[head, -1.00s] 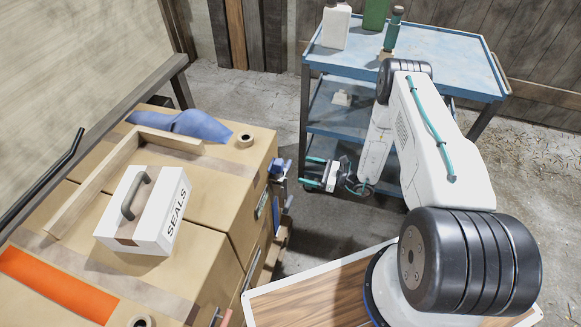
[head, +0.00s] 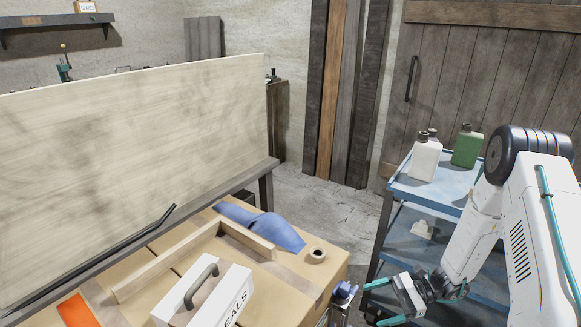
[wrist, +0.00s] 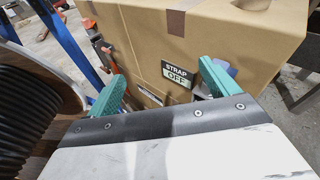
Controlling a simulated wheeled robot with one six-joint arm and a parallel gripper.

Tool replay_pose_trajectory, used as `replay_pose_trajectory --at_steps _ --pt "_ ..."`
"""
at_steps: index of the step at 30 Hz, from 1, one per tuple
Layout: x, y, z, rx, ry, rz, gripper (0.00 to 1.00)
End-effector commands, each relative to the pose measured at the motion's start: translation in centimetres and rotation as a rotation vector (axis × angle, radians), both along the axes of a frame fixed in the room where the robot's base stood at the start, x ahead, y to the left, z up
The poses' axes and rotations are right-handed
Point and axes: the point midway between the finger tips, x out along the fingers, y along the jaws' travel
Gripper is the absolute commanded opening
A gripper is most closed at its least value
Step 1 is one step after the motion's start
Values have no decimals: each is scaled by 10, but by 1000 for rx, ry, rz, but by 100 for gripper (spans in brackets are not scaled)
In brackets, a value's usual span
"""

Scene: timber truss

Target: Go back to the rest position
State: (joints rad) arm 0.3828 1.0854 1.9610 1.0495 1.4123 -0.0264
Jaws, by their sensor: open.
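My gripper (head: 378,302) hangs in the lower right of the head view, in front of the blue cart's lower shelves. Its two teal fingers are apart with nothing held between them. In the wrist view the open gripper (wrist: 160,87) faces the side of a cardboard box (wrist: 190,40) with a "STRAP OFF" label (wrist: 178,75). The gap between fingers and box is hard to judge. My white arm runs down to the gripper from the right of the head view.
The blue cart (head: 398,187) carries a white bottle (head: 424,160) and a green bottle (head: 467,148). Cardboard boxes (head: 330,268) hold a SEALS case (head: 222,303), a wooden frame (head: 165,262), blue cloth (head: 262,225) and a tape roll (head: 317,255). Bare floor (head: 335,215) lies behind.

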Motion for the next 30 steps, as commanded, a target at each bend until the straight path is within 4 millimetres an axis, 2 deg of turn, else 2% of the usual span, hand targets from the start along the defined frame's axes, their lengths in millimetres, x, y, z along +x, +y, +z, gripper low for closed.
replay_pose_trajectory --at_steps 1,3,12,21,30 --pt "-4 0 25 -32 -36 62 86" --pt "-14 1 51 -74 -78 149 86" --pt "-61 -4 154 -273 -267 476 86" --pt "-113 -13 235 -498 -469 747 86" --pt "-166 -24 296 -738 -680 956 86"
